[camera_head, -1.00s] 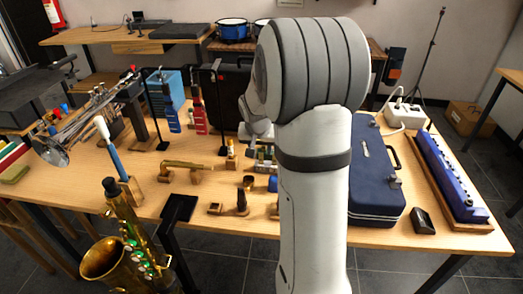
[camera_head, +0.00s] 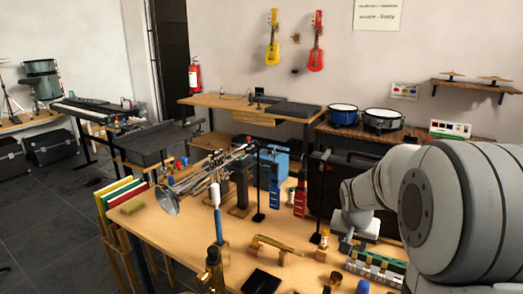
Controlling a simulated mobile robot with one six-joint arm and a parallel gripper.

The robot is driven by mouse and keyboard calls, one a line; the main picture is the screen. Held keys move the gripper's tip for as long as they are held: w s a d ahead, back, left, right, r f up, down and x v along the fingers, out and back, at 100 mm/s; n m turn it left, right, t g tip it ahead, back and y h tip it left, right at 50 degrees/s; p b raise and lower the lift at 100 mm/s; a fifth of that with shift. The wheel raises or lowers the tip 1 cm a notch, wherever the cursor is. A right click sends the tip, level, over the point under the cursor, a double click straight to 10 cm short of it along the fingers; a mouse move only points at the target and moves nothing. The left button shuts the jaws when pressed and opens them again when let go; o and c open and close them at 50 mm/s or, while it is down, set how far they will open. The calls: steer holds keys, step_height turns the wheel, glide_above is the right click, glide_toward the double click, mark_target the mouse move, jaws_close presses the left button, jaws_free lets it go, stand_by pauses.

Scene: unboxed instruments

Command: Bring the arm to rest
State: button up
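My arm (camera_head: 445,215) fills the right side of the head view. Its thick pale grey joint is nearest, and the thinner wrist part reaches left and down over the table. My gripper (camera_head: 347,243) is at the lower end of the wrist, small and partly hidden, above the table near a green and silver instrument (camera_head: 374,266). I cannot make out whether its fingers are open or shut. I see nothing clearly held in it.
The wooden table (camera_head: 165,232) is crowded. A trumpet (camera_head: 205,180), a blue-and-white instrument on a stand (camera_head: 217,215), a brass piece (camera_head: 275,245) and dark upright stands are on it. A back bench holds drums (camera_head: 383,120). Open floor (camera_head: 60,220) lies left.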

steer(key=s+a+r+n+y+p, duration=0.1)
steer(key=s+a+r+n+p, duration=0.1)
steer(key=s+a+r, duration=0.5)
steer(key=s+p, duration=0.1)
steer(key=s, duration=0.3)
steer(key=shift+a+r+n, duration=0.25)
steer(key=shift+a+n, duration=0.1)
steer(key=shift+n, duration=0.05)
steer(key=s+a+n, duration=0.1)
steer(key=s, duration=0.2)
steer(key=s+a+r+n+p, duration=0.1)
steer(key=s+a, duration=0.1)
steer(key=s, duration=0.2)
steer(key=s+a+r+n+g+y+p, duration=0.1)
steer(key=s+a, duration=0.1)
steer(key=s, duration=0.1)
steer(key=shift+s, duration=0.35)
steer(key=shift+c, duration=0.3)
steer(key=shift+s, duration=0.1)
